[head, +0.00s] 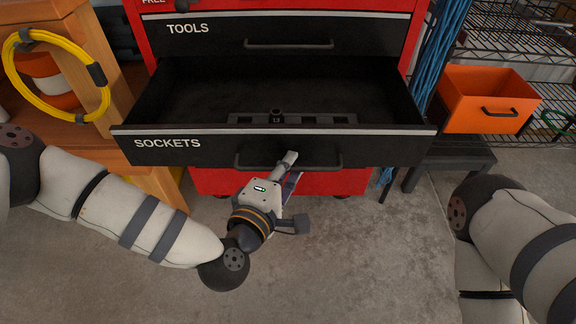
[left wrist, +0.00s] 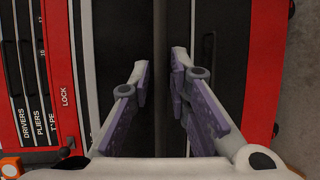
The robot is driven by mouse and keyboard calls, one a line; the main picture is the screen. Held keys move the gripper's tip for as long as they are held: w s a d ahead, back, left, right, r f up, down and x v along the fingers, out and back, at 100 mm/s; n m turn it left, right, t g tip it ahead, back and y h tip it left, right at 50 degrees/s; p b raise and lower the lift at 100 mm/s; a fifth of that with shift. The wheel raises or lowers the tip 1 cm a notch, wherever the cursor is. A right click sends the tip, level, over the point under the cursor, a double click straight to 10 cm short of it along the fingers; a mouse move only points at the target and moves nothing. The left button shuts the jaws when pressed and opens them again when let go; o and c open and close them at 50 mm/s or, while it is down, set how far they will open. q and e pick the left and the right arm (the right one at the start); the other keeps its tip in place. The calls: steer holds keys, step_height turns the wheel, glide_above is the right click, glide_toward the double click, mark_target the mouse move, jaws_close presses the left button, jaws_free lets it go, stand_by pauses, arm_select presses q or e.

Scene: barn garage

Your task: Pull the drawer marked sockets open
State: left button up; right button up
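The drawer marked sockets (head: 180,148) stands pulled out from the red tool chest, its inside visible from above. Its dark bar handle (head: 320,164) runs across the drawer front. My left gripper (head: 296,190) is in front of the drawer at the handle, one finger overlapping the handle in the head view. In the left wrist view the two purple-padded fingers (left wrist: 160,85) are spread, with nothing held between them. A dark handle bar (left wrist: 209,75) shows there beside the right-hand finger; whether they touch cannot be told. My right gripper is out of view; only its arm shows.
Inside the drawer lie a grey socket rail (head: 310,119) and a dark socket (head: 276,116). The tools drawer (head: 220,35) above is shut. An orange bin (head: 460,110) stands at right, a wooden bench (head: 110,150) at left. The floor in front is clear.

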arm_select(q)
steer(key=shift+s, duration=0.1)
steer(key=v, duration=1.2)
steer(key=shift+r, duration=0.1)
